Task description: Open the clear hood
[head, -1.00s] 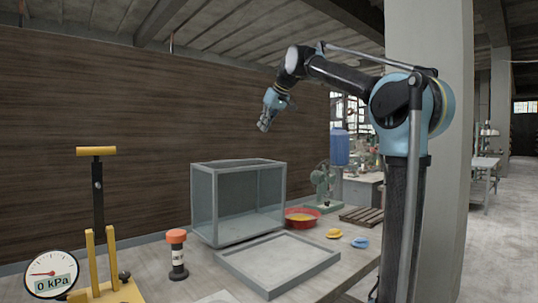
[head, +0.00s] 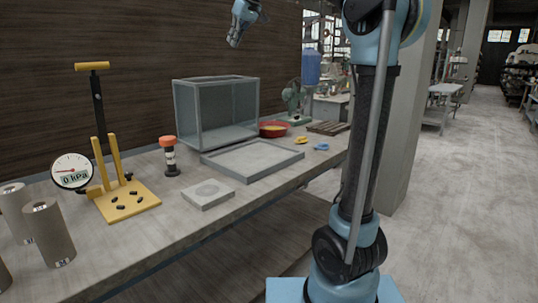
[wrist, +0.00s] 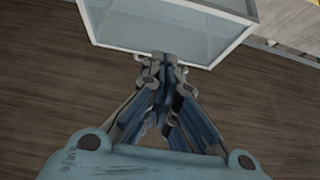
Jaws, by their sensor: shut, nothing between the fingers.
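The clear hood (head: 216,112) is a see-through box with a grey frame, standing upright on the workbench (head: 120,250) against the back. I cannot tell from here whether any of its panels is open. My gripper (head: 233,42) is shut and empty, in the air above the hood and apart from it in the head view. In the wrist view the shut fingertips (wrist: 165,58) overlap the near edge of the hood (wrist: 165,25), which fills the top of the picture. Nothing is between the fingers.
A grey-rimmed tray (head: 253,172) lies in front of the hood. A yellow pump stand (head: 125,203) and gauge (head: 72,171) are further left.

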